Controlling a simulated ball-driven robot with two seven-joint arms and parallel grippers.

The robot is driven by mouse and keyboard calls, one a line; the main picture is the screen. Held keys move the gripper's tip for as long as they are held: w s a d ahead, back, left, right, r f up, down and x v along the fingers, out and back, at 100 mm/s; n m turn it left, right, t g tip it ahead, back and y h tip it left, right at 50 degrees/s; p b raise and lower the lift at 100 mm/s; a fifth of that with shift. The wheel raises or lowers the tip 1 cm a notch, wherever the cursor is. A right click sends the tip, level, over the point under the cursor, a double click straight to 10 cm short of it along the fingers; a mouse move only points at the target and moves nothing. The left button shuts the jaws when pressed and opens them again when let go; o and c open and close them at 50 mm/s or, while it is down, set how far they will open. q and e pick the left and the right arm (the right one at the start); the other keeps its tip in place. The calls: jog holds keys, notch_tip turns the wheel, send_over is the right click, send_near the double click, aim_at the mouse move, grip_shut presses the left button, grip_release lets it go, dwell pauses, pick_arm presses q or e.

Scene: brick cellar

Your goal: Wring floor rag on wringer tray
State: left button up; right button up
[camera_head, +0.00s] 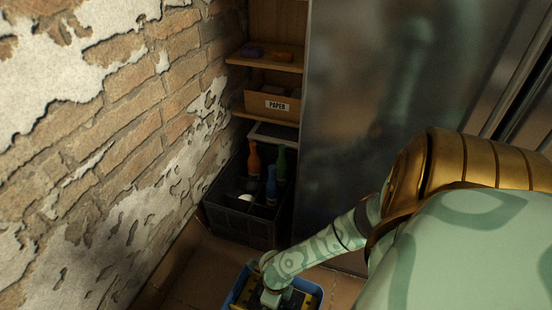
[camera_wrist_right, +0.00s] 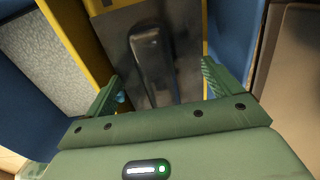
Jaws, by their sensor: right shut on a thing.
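A blue bucket (camera_head: 240,287) with a yellow-and-dark wringer stands on the floor at the bottom of the head view. In the right wrist view the wringer's yellow frame (camera_wrist_right: 82,48) surrounds a dark metal plate, with a dark grey handle-like bar (camera_wrist_right: 150,60) standing over it. My right gripper (camera_wrist_right: 160,82) reaches down over the wringer, one green finger on each side of the bar, and is shut on it. Its fingertips are hard to see in the head view. A grey speckled surface (camera_wrist_right: 50,45) shows beside the frame; I cannot tell if it is the rag. My left gripper is out of view.
A dark crate (camera_head: 237,222) with several coloured bottles stands behind the bucket, below wooden shelves (camera_head: 265,62) holding a box marked PAPER (camera_head: 272,106). A brick wall (camera_head: 110,150) closes off the left and a metal cabinet (camera_head: 370,90) the right.

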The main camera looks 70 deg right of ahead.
jog(key=shift+f, duration=1.05)
jog(key=shift+r, duration=0.2)
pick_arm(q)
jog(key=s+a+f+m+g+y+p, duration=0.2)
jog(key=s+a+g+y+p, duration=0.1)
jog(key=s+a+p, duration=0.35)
pick_arm(e)
notch_tip(320, 180, up, 8)
jog(key=shift+f, duration=0.1)
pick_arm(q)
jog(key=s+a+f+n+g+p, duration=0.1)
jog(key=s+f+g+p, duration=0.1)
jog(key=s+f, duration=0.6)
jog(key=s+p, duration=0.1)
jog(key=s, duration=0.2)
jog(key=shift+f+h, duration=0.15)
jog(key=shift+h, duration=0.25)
pick_arm(e)
notch_tip(320, 180, up, 5)
jog(key=shift+f, duration=0.1)
